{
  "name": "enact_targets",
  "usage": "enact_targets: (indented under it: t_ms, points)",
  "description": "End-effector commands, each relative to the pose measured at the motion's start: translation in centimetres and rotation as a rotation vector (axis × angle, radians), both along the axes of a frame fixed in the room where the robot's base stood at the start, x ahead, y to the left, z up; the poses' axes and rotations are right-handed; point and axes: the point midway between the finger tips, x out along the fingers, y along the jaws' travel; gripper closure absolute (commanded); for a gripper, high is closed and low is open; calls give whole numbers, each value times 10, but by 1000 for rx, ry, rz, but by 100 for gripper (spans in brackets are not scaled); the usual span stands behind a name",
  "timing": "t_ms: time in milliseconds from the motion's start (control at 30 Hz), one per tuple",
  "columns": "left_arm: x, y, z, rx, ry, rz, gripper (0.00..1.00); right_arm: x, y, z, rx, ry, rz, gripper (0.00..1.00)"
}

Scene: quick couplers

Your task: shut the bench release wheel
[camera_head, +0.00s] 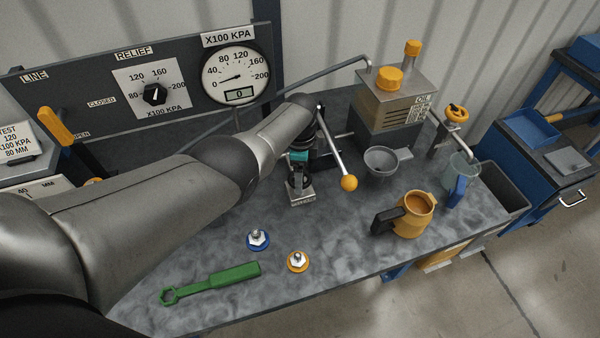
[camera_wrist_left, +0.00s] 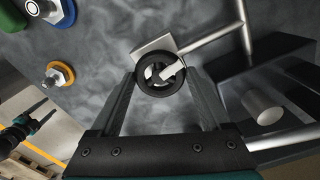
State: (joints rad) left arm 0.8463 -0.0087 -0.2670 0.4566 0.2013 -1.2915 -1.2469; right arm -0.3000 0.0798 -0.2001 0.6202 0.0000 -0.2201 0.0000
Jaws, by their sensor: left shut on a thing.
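The bench release wheel is a small black ring with pale spokes, seen in the left wrist view (camera_wrist_left: 160,74). It sits on a squared metal block (camera_head: 302,197) with a pipe on the bench. My left gripper (camera_wrist_left: 161,80) has its two fingers on either side of the wheel's rim, shut on it. In the head view my left gripper (camera_head: 299,176) points down over the block and hides most of the wheel. What seems to be my right gripper (camera_wrist_left: 46,109) shows small at the left of the wrist view, its fingers apart and empty.
A lever with an orange ball (camera_head: 348,183) stands right beside my left gripper. A grey funnel (camera_head: 381,161) and an orange jug (camera_head: 413,214) are to the right. Blue (camera_head: 258,240) and orange (camera_head: 298,261) fittings and a green wrench (camera_head: 211,282) lie in front. The gauge (camera_head: 234,75) reads near 0.

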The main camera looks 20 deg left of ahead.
Motion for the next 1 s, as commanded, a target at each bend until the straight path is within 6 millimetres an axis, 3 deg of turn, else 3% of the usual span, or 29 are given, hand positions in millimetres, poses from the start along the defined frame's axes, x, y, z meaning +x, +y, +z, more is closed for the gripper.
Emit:
enact_targets:
  t_ms: [400,933,967,1000]
  points:
    - [-1,1,-1,1,1,-183,75,0,0,-1,0,0,0,31]
    - [-1,1,0,2,1,-209,75,0,0,-1,0,0,0,31]
    - [-1,1,0,2,1,-209,18,0,0,-1,0,0,0,31]
    - [-1,1,0,2,1,-210,14,0,0,-1,0,0,0,31]
